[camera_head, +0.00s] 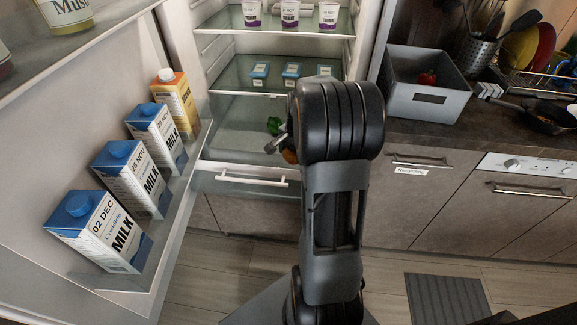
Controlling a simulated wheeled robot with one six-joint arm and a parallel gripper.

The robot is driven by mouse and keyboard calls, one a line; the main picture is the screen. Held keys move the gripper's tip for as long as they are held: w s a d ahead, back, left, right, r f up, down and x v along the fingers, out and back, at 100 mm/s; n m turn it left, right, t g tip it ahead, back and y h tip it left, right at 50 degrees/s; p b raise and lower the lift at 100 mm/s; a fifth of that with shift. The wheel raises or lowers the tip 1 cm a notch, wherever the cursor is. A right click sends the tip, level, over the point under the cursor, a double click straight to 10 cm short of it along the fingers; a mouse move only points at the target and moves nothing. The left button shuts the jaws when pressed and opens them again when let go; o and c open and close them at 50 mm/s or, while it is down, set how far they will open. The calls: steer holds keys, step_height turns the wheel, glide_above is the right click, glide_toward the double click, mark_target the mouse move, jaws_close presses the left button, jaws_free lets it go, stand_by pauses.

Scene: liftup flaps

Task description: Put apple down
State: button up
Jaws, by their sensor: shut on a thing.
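My gripper (279,143) is inside the open fridge, in front of the lower shelf, partly hidden behind my black and grey arm. It is shut on an apple (290,156), of which only a small orange-red part shows beside the arm. A green vegetable, perhaps broccoli or a pepper (274,126), sits on the lower glass shelf (232,140) just behind the gripper. Whether the apple touches the shelf cannot be told.
The fridge door (185,165) on the left holds several milk cartons (130,178). Small tubs stand on the middle shelf and yogurt cups on the top shelf. A grey bin (428,100) with a red item stands on the counter at right. The lower shelf's left side is clear.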

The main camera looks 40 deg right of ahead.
steer(key=shift+f+b, duration=0.55)
steer(key=shift+f, duration=2.4)
steer(key=o, duration=1)
steer(key=shift+f, duration=0.15)
steer(key=r, duration=0.4)
steer(key=r+p, duration=0.1)
steer(key=r, duration=0.3)
steer(key=s+r+p, duration=0.1)
steer(key=r, duration=0.2)
steer(key=shift+s+d+r, duration=0.1)
steer(key=shift+d+r, duration=0.15)
steer(key=shift+r, duration=0.4)
